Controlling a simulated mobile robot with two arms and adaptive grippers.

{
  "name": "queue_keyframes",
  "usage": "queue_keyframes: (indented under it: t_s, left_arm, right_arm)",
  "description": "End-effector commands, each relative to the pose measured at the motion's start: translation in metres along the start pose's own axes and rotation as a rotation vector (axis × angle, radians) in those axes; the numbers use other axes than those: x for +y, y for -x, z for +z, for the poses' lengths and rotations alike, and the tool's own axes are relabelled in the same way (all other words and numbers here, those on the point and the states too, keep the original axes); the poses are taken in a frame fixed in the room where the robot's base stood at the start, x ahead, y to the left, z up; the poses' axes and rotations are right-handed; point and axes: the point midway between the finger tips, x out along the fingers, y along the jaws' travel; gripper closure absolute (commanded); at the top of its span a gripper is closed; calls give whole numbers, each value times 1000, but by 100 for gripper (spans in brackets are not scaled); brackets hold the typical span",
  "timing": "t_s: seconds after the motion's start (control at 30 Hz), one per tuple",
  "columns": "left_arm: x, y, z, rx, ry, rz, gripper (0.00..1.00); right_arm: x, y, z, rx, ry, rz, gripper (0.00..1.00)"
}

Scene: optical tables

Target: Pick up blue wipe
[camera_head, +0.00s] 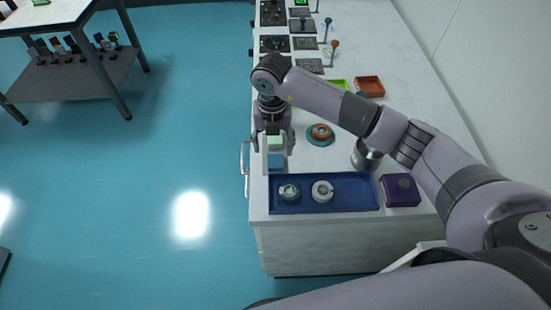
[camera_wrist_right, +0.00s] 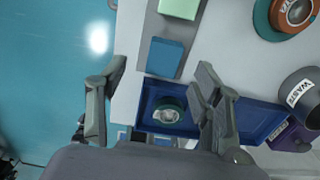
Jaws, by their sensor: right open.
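The blue wipe (camera_head: 276,162) is a small flat-looking blue square on a pale strip near the table's left edge. It also shows in the right wrist view (camera_wrist_right: 165,57). A pale green piece (camera_head: 275,141) lies behind it on the same strip, and it shows at the top of the right wrist view (camera_wrist_right: 181,8). My right gripper (camera_head: 273,147) points down over this strip and partly hides it. In the wrist view its open fingers (camera_wrist_right: 160,78) stand on either side of the blue wipe's near end, with nothing between them held. My left gripper is out of view.
A blue tray (camera_head: 350,205) with two round holders lies at the table's front edge. A purple box (camera_head: 401,190), a metal waste can (camera_head: 365,156) and an orange-topped round container (camera_head: 320,133) stand to the right. Optical devices (camera_head: 305,43) fill the far end.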

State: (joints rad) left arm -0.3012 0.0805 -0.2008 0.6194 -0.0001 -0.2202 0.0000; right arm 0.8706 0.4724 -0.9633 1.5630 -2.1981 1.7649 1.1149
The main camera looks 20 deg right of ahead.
Motion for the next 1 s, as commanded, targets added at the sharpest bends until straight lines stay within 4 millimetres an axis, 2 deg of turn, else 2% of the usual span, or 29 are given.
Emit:
queue_keyframes:
  t_s: [0.17,0.3,0.43,0.73,1.0]
  left_arm:
    - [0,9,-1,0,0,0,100]
    - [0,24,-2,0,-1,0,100]
    - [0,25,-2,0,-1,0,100]
    - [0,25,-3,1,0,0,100]
    - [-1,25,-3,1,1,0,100]
  right_arm:
    - [-3,-11,-1,4,-2,-1,40]
    - [-8,-31,-2,5,-1,-2,40]
    - [-6,-49,-1,2,0,2,40]
    - [-7,-55,-1,0,1,2,40]
    - [-7,-55,-1,0,1,2,58]
